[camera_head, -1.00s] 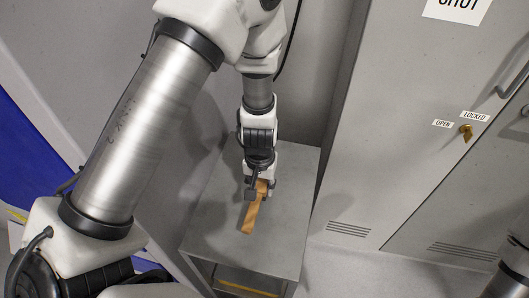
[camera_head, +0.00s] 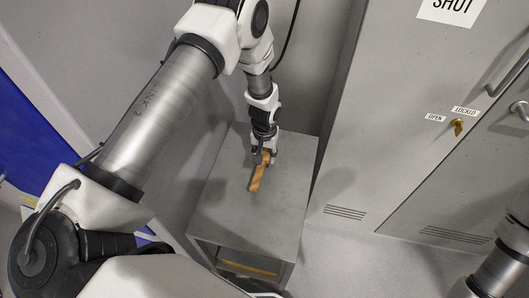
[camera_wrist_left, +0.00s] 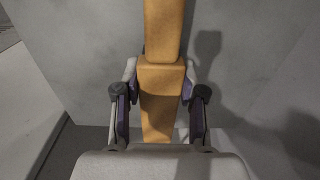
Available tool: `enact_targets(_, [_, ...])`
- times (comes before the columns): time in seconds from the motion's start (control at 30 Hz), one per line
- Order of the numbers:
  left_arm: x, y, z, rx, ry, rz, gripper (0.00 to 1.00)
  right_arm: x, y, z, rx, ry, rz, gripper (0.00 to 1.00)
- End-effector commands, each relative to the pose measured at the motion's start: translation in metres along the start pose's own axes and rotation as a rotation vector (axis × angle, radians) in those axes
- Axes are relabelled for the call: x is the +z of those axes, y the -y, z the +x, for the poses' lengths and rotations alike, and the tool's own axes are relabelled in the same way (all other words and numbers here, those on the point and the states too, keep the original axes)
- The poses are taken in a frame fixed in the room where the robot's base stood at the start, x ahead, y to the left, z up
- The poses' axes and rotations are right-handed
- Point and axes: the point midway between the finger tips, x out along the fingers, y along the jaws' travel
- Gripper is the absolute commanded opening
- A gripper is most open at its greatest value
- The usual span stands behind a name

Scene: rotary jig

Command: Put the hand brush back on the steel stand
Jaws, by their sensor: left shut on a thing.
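The hand brush (camera_head: 257,179) is a long orange-brown wooden piece. My left gripper (camera_head: 264,154) is shut on its far end, with the rest pointing down and left in the head view. The brush is over the grey top of the steel stand (camera_head: 288,205); I cannot tell whether it touches. In the left wrist view the brush (camera_wrist_left: 162,75) runs between the two dark finger pads of the left gripper (camera_wrist_left: 161,108). Its bristles cannot be made out. My right gripper is out of view; only part of my right arm shows at bottom right.
Grey cabinets (camera_head: 400,130) with a brass key (camera_head: 457,126), handles and labels stand right of the stand. A grey wall (camera_head: 90,50) is behind and left, with a blue panel (camera_head: 30,140) at far left. The stand's top around the brush is clear.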

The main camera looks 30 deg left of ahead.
Motion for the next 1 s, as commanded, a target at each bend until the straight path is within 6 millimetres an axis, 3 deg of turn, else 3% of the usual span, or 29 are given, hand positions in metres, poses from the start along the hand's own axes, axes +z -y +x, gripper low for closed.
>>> enact_targets(0.17, [0.0, 0.0, 0.005, 0.0, 0.0, 0.0, 0.02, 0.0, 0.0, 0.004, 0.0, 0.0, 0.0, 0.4])
enact_targets(0.2, [0.0, 0.0, 0.003, 0.0, 0.0, 0.0, 0.54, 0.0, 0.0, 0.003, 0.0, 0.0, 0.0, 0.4])
enact_targets(0.23, [0.0, 0.0, 0.003, 0.0, 0.0, 0.0, 0.65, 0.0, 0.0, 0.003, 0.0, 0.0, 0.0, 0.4])
enact_targets(0.67, [-0.001, 0.0, -0.006, 0.001, -0.002, 0.0, 0.65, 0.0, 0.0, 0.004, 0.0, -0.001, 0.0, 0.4])
enact_targets(0.77, [0.0, 0.0, -0.024, 0.001, -0.003, 0.0, 0.65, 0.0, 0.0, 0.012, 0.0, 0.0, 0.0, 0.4])
enact_targets(1.0, [-0.001, 0.0, -0.087, 0.002, -0.005, 0.0, 0.65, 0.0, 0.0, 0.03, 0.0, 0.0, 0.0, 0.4])
